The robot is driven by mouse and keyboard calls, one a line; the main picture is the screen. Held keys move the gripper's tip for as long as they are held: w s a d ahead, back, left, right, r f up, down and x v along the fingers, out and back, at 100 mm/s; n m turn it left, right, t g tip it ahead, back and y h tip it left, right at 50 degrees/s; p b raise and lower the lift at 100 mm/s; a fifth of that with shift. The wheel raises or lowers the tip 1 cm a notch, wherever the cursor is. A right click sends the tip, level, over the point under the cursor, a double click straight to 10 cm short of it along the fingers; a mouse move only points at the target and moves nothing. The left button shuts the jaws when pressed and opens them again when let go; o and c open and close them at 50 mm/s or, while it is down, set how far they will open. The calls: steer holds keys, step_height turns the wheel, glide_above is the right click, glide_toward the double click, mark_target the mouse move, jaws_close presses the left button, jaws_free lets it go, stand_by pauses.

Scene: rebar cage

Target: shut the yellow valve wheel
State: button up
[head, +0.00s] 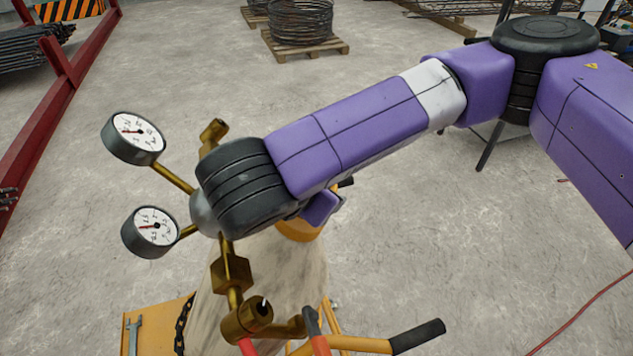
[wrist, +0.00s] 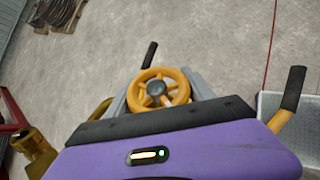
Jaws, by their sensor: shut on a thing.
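The yellow valve wheel (wrist: 181,94) shows in the wrist view, a spoked ring with a dark hub. My gripper (wrist: 160,82) has one grey finger on each side of the wheel and is shut on it. In the head view my purple and black arm covers the wheel and the fingers. The valve assembly there is a brass regulator (head: 232,272) with two round white-faced gauges, an upper one (head: 134,136) and a lower one (head: 151,230). It sits at the top of a pale, worn gas cylinder (head: 270,270).
A yellow trolley (head: 160,320) with dark-gripped handles (head: 417,336) stands around the cylinder, and a handle (wrist: 293,90) is close to my gripper's right. Red and dark hoses leave the regulator. A red rail (head: 60,95) runs at the left. The concrete floor beyond is mostly clear.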

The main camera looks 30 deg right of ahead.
steer(key=m+g, duration=0.2)
steer(key=g, duration=0.1)
steer(key=s+m+g, duration=0.1)
steer(key=m+g, duration=0.2)
steer(key=g, duration=0.1)
steer(key=s+m+g+y, duration=0.1)
steer(key=m+g, duration=0.2)
steer(key=g, duration=0.1)
steer(key=shift+s+f, duration=0.2)
steer(key=shift+s+m, duration=0.1)
steer(key=shift+m, duration=0.3)
steer(key=o, duration=1.4)
steer(key=shift+c, duration=0.2)
steer(key=shift+b+v, duration=0.3)
steer(key=shift+v, duration=3.65)
